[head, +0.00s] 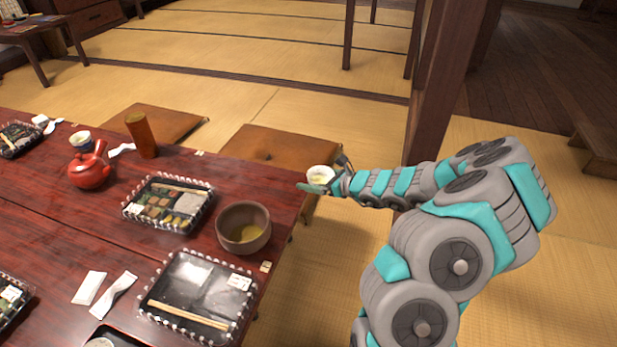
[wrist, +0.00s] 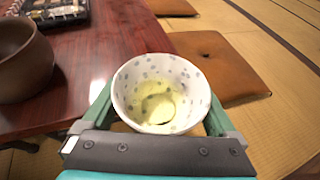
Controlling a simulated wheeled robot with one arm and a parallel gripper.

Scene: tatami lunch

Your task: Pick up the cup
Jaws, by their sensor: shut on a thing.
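A small white cup (wrist: 161,92) with grey dots and some pale yellow-green liquid sits between the fingers of my gripper (wrist: 160,108) in the wrist view. My gripper is shut on it, one finger on each side. In the head view the cup (head: 320,176) is upright in my gripper (head: 322,187), at the right end of the dark red table (head: 285,187). The cup's lower part is hidden by the gripper there. The wrist view shows the cup at the table's edge; I cannot tell its exact height.
A brown bowl (head: 243,229) stands on the table near the cup, with lunch trays (head: 170,203) (head: 198,298), a red teapot (head: 90,168) and a brown cylinder (head: 141,135) further left. Brown cushions (head: 281,147) lie behind the table. A dark wooden post (head: 447,80) stands beyond my arm.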

